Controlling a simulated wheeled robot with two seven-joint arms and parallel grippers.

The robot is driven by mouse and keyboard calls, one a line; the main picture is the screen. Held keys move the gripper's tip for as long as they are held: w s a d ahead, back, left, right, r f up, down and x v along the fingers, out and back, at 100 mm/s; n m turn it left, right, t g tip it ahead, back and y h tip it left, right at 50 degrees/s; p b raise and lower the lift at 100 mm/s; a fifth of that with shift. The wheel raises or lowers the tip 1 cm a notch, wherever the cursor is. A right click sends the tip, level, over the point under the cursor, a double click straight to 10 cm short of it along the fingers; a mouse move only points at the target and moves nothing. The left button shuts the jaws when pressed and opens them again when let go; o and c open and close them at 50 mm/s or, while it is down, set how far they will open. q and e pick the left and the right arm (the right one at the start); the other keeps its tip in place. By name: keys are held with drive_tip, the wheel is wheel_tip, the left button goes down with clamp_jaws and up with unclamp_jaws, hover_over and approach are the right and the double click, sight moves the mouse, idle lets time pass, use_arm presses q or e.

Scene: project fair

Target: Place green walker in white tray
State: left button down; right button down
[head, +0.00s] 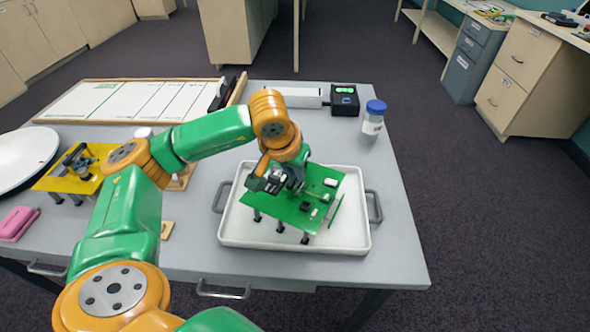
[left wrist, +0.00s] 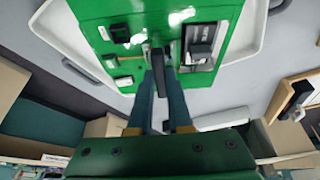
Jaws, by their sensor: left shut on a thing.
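The green walker (head: 321,189) is a flat green board with short dark legs and small parts on top. In the head view it is over the white tray (head: 240,231), within its rim, with the legs pointing down. I cannot tell whether the legs touch the tray floor. My left gripper (head: 288,184) is shut on the walker at its upper left part. In the left wrist view the fingers (left wrist: 162,75) reach a dark upright part on the green board (left wrist: 115,65), and the white tray rim (left wrist: 245,30) shows beside it. My right gripper is not in view.
A yellow walker (head: 88,181) stands at the left beside a white plate (head: 22,152). A pink case (head: 17,222) lies at the left. A blue-lidded jar (head: 372,120) and a black box (head: 344,99) stand behind the tray. The table's right side is clear.

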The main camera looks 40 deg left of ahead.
use_arm(q)
drive_tip(key=shift+f, duration=0.15)
drive_tip(key=c, duration=0.8)
unclamp_jaws()
drive_tip(key=shift+c, duration=0.2)
drive_tip(key=shift+r, duration=0.25)
drive_tip(key=v, duration=1.2)
